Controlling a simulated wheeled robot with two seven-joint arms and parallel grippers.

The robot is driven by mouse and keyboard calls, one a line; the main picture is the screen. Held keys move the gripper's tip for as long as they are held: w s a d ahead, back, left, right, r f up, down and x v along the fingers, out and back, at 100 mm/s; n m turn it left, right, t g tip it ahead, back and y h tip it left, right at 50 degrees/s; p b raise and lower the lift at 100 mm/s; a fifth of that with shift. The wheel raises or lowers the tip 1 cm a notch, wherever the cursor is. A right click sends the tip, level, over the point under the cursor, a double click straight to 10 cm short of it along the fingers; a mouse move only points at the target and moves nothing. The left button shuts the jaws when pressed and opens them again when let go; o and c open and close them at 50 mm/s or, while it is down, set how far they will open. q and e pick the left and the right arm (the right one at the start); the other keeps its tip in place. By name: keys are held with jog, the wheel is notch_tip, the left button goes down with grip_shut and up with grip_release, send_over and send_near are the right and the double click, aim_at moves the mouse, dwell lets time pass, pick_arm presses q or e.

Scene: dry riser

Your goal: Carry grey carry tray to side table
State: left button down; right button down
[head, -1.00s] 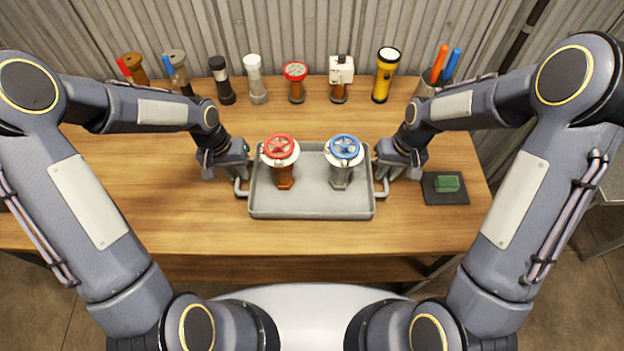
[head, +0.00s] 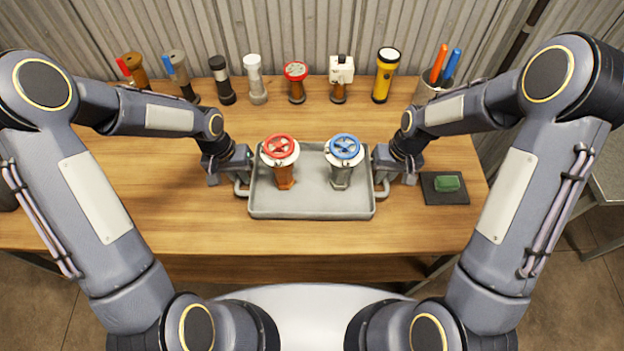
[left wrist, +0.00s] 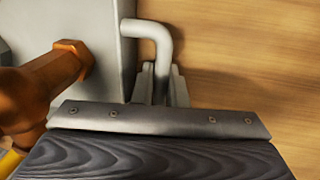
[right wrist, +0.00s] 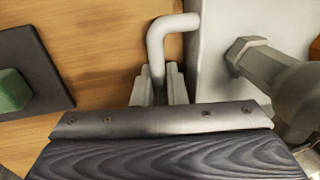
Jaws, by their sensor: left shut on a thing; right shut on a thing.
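The grey carry tray (head: 312,208) is over the middle of the wooden workbench; I cannot tell whether it touches the top. It holds a copper-coloured valve with a red handwheel (head: 280,148) and a grey valve with a blue handwheel (head: 344,148), both upright. My left gripper (head: 242,180) is shut on the tray's left handle (left wrist: 152,40). My right gripper (head: 382,180) is shut on the right handle (right wrist: 165,40). A side table (head: 606,180) shows partly at the right edge.
Several valves and fittings stand along the back of the workbench (head: 150,210), with a yellow torch (head: 385,75) and a cup of pens (head: 430,88). A green block (head: 447,184) sits on a dark pad (head: 445,197) right of my right gripper. The bench's front left is clear.

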pick_arm(q)
jog(key=shift+w+r, duration=0.1)
jog(key=shift+r, duration=0.05)
pick_arm(e)
jog(key=shift+w+r, duration=0.1)
jog(key=shift+r, duration=0.05)
